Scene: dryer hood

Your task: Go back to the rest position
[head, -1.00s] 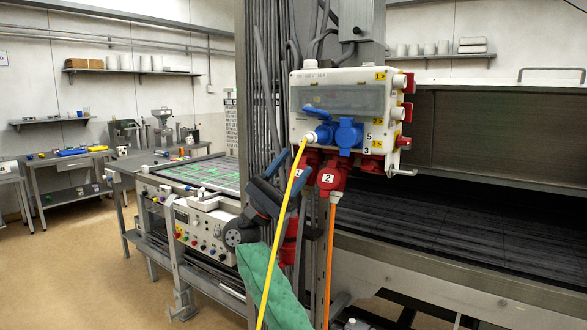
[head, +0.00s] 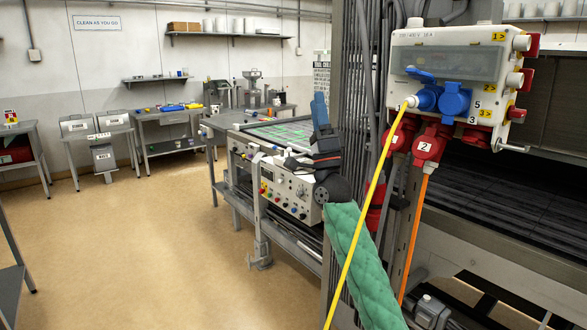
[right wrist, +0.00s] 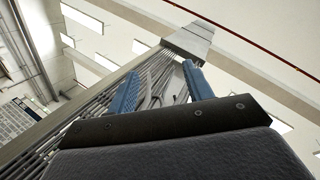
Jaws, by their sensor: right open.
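My right gripper (head: 319,114) shows in the head view right of centre, raised at the end of my green-sleeved arm, with a blue finger pointing up. In the right wrist view its two blue fingers (right wrist: 160,84) stand apart with nothing held between them. Beyond them are grey vertical conduits and a ceiling. My left gripper is not in view.
A socket box (head: 448,78) with a yellow cable (head: 365,210) and an orange cable (head: 413,240) hangs right of my right gripper. Grey conduits (head: 358,100) stand close by. A control-panel bench (head: 283,190) lies behind. The floor (head: 150,240) at left is clear.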

